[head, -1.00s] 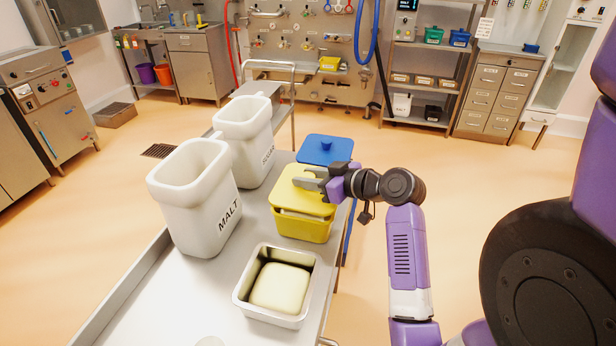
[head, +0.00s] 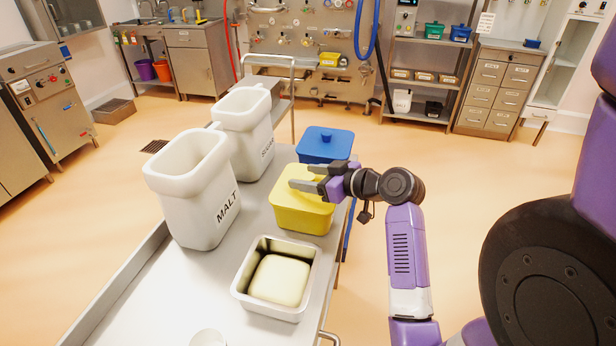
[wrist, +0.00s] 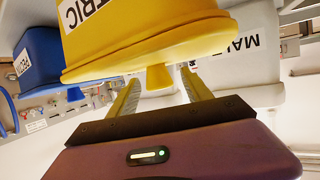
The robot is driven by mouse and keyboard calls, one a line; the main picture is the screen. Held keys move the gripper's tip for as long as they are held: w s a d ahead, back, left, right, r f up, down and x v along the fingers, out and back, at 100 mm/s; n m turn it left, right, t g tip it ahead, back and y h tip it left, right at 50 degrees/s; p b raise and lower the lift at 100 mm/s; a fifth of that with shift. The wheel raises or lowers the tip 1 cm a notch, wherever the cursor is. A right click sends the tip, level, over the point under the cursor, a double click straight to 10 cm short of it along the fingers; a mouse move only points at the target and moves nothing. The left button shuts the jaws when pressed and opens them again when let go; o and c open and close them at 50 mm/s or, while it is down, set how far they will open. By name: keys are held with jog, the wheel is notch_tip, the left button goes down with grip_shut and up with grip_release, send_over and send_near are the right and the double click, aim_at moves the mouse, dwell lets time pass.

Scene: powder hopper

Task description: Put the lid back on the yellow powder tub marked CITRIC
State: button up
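The yellow lid (head: 318,208) lies on the yellow tub (head: 302,224) on the trolley, and no gap shows between them in the head view. In the wrist view, the tub (wrist: 130,22) shows upside down with part of its CITRIC label, and the lid (wrist: 150,52) sits against its rim. The lid's knob (wrist: 158,78) is between my gripper's fingers, with space on both sides. My gripper (head: 302,176) is open above the lid. It also shows in the wrist view (wrist: 160,77). The knob is hidden in the head view.
A lidded blue tub (head: 325,147) stands just behind the yellow one. White MALT (head: 195,205) and SUGAR (head: 245,140) bins stand to the left. A metal pan (head: 244,290) holding a pale block is in front. The trolley top (head: 150,300) is bare at front left.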

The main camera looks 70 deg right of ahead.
jog(key=shift+b+v, duration=0.4)
jog(key=shift+v, duration=3.5)
